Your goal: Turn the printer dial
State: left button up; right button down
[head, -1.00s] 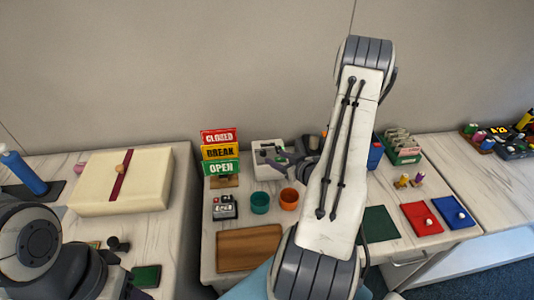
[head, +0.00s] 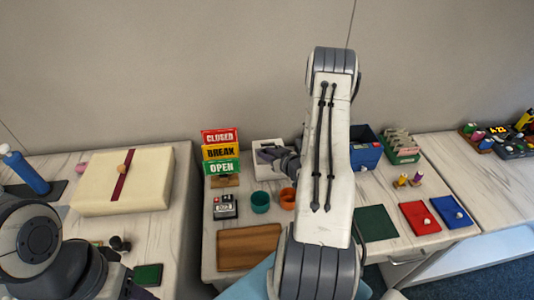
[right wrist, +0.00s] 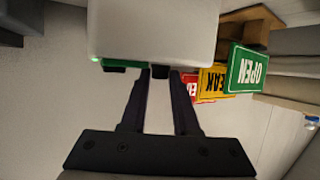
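A white box-shaped device, which I take for the printer (head: 267,146), stands at the back of the middle table, partly hidden by my right arm. In the right wrist view the printer (right wrist: 150,28) fills the top, with a small green light on its left edge. A small dark knob, likely the dial (right wrist: 160,72), shows at its edge. My right gripper (right wrist: 160,78) has its two fingers apart, one on each side of the knob; I cannot tell whether they touch it. My left gripper (head: 125,288) is low at the left, its fingers unclear.
CLOSED, BREAK and OPEN signs (head: 221,151) stand just left of the printer. A teal cup (head: 260,202) and an orange cup (head: 288,198) stand in front. A brown board (head: 249,247) and a small grey device (head: 224,207) lie nearer. A blue bin (head: 366,150) is at the right.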

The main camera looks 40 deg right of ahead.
jog(key=shift+a, duration=0.1)
jog(key=shift+a+f+m+h+b, duration=0.1)
jog(key=shift+a+m+h+b, duration=0.15)
jog(key=shift+m+h+b, duration=0.6)
jog(key=m+h+b, duration=0.1)
jog(key=h, duration=0.1)
jog(key=m+g+h+b, duration=0.1)
jog(key=m+h, duration=0.1)
jog(key=shift+w+a+g, duration=0.2)
jog(key=shift+a+g, duration=0.1)
jog(key=shift+a, duration=0.05)
jog(key=m+h, duration=0.1)
jog(key=m+g+h, duration=0.1)
jog(key=shift+w+a+m+g+b, duration=0.2)
jog(key=shift+m+g+b, duration=0.1)
jog(key=shift+m+b, duration=0.1)
jog(key=shift+m+g+h, duration=0.9)
jog(key=shift+m+h, duration=0.15)
jog(key=shift+m, duration=0.1)
jog(key=c, duration=0.7)
grip_release()
jog(key=shift+d+g, duration=0.1)
jog(key=shift+g, duration=0.2)
jog(key=shift+o, duration=0.2)
